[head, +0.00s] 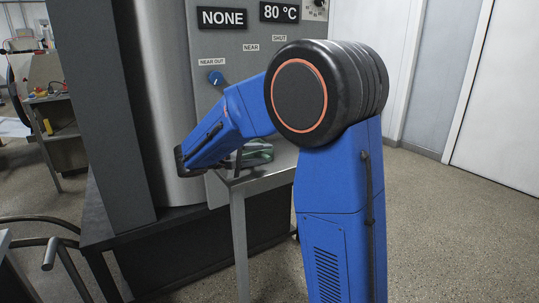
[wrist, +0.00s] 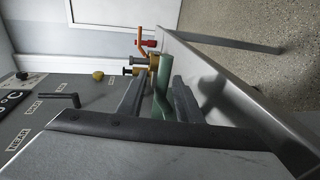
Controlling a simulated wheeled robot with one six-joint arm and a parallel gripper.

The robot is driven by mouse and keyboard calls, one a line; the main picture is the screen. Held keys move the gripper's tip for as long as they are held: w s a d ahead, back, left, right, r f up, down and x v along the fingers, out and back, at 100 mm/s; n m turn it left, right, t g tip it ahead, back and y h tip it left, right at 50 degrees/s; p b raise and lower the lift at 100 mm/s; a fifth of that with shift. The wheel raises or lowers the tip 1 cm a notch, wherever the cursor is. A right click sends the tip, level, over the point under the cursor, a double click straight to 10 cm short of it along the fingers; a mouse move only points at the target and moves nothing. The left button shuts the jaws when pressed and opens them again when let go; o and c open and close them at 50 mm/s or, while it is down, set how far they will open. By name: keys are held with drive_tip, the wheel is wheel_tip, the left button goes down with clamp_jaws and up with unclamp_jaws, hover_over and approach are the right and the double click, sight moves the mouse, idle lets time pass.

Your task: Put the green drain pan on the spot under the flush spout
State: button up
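The green drain pan (head: 257,155) shows as a small green piece on a grey metal table, partly hidden by my arm. In the wrist view a green part (wrist: 163,75), which looks like the pan's wall or edge, runs between my fingers. My gripper (wrist: 160,92) has its two dark fingers apart, one on each side of the green part. A gap seems to show on its left side; contact on the right cannot be told. In the head view my gripper is mostly hidden behind my blue arm. The flush spout and its spot are not clearly identifiable.
The grey table (head: 235,182) stands against the machine's control panel (head: 235,55), near a blue knob (head: 216,78). A large steel cylinder (head: 165,110) stands left of it. The wrist view shows a red-handled valve (wrist: 149,43) and brass fittings close to the fingers. Open floor lies at right.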

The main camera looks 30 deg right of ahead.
drive_tip(key=v, duration=0.8)
drive_tip(key=s+d+f+g+y, duration=0.1)
drive_tip(key=s+d+f+y, duration=0.2)
drive_tip(key=s, duration=0.6)
drive_tip(key=s+d+f+g+y, duration=0.15)
drive_tip(key=s+y, duration=0.25)
drive_tip(key=s, duration=0.5)
drive_tip(key=s+a+f+t+y, duration=0.2)
drive_tip(key=s+a+f+y, duration=0.1)
drive_tip(key=s, duration=0.4)
drive_tip(key=s+a+f+m+t+y, duration=0.1)
drive_tip(key=s+a+f+t+y, duration=0.2)
drive_tip(key=s, duration=0.5)
drive_tip(key=a+f+y, duration=0.1)
drive_tip(key=a+y, duration=0.1)
drive_tip(key=shift+s+a+f+y, duration=0.15)
drive_tip(key=shift+a+f+y, duration=0.05)
drive_tip(key=shift+a+y, duration=0.15)
